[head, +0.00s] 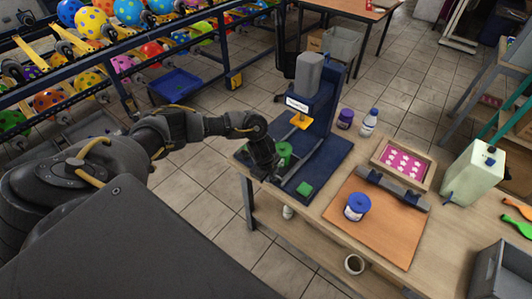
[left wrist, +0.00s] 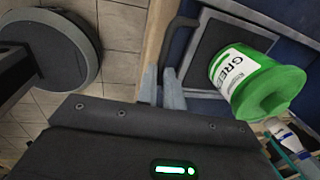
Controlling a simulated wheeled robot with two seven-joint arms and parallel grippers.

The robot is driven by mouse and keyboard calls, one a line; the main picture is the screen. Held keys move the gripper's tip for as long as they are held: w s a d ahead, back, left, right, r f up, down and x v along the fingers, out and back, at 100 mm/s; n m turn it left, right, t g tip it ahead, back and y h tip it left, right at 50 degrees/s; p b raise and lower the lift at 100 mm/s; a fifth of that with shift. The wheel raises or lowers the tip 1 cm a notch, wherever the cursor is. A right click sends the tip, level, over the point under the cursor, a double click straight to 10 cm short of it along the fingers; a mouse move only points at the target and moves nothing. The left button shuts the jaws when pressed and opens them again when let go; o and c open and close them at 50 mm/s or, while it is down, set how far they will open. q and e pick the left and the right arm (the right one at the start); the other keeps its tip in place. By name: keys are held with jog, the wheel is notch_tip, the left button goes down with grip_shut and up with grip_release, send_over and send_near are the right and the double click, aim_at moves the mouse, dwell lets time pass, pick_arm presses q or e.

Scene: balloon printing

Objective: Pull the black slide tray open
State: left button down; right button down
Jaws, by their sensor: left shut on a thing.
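The black slide tray (left wrist: 207,42) shows in the left wrist view, set in the blue base of the printing machine (head: 325,160). A dark bar handle (left wrist: 179,42) runs along its near edge. My left gripper (head: 274,178) is at the front left edge of the machine. In the left wrist view its fingers (left wrist: 161,88) are shut on the handle. A green jar (left wrist: 255,80) with a white label reading "GREEN" stands over the tray; it also shows in the head view (head: 284,149). My arm hides much of the tray in the head view. My right gripper is not in view.
The wooden table (head: 420,275) carries a blue-lidded jar (head: 357,207), a tray of pink printed pieces (head: 403,162), a white bottle (head: 370,122) and a pale green container (head: 472,176). A balloon rack (head: 60,115) stands at left.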

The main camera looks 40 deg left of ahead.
pick_arm(q)
jog(key=c, duration=1.5)
grip_release()
jog(key=shift+s+a+r, duration=0.1)
jog(key=shift+r, duration=0.3)
jog(key=r, duration=0.3)
jog(key=s+r, duration=0.1)
jog(key=r, duration=0.2)
jog(key=s+r, duration=0.1)
jog(key=r, duration=0.3)
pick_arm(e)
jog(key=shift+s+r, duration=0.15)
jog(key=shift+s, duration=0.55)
